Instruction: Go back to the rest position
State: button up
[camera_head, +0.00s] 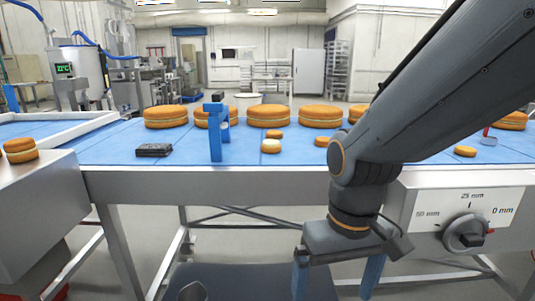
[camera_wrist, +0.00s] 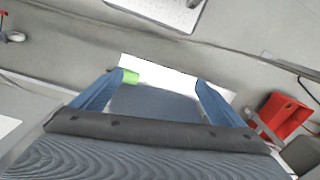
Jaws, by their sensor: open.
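My gripper (camera_head: 335,284) hangs low in front of the table, below its front edge, at the lower right of the head view. Its two blue fingers point down and stand wide apart, with nothing between them. In the wrist view my gripper (camera_wrist: 159,78) is also open and empty. Beyond the fingers there are the grey floor, a pale panel and a small green thing (camera_wrist: 131,77) by the left finger. My dark arm comes down from the upper right and hides part of the table.
The blue table (camera_head: 115,150) holds several orange filled rounds (camera_head: 166,117), a blue upright stand (camera_head: 216,135) and a black flat item (camera_head: 154,150). A dial panel (camera_head: 465,220) sits on the front at right. A red bin (camera_wrist: 285,115) shows in the wrist view.

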jog(key=d+r+m+p, duration=0.2)
jog(key=d+r+p, duration=0.5)
jog(key=p, duration=0.6)
jog(key=shift+s+d+r, duration=0.3)
jog(key=shift+s+r, duration=0.1)
jog(key=shift+r, duration=0.35)
jog(key=shift+c, duration=0.4)
